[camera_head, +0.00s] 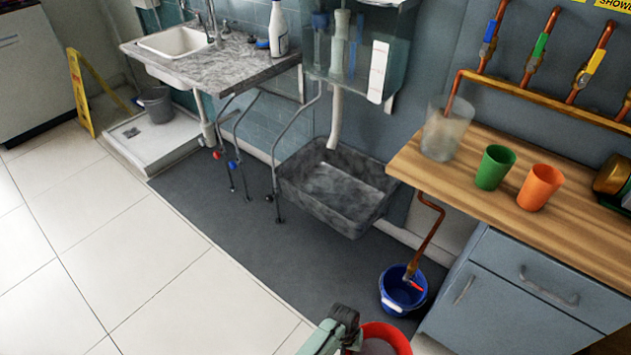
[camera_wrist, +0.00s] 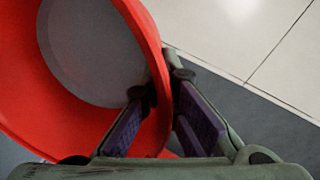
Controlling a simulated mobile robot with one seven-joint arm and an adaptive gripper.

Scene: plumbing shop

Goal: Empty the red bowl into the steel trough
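The red bowl (camera_head: 398,338) is at the bottom edge of the head view, partly cut off. It holds a flat grey fill, which also shows inside the bowl (camera_wrist: 60,125) in the wrist view. My gripper (camera_wrist: 163,85) has one finger inside the bowl and one outside, with the wall pinched between them near the rim. In the head view my gripper (camera_head: 350,335) is at the bowl's left side. The mottled grey trough (camera_head: 335,190) stands farther back, near the wall, up and left of the bowl. No contents are clearly visible in it.
A blue bucket (camera_head: 392,303) stands under a copper pipe, just beyond the bowl. A wooden counter (camera_head: 450,185) with a clear container, green cup (camera_head: 494,167) and orange cup (camera_head: 540,187) is at right. A glass tank (camera_head: 395,45) hangs above the trough. Open floor lies left.

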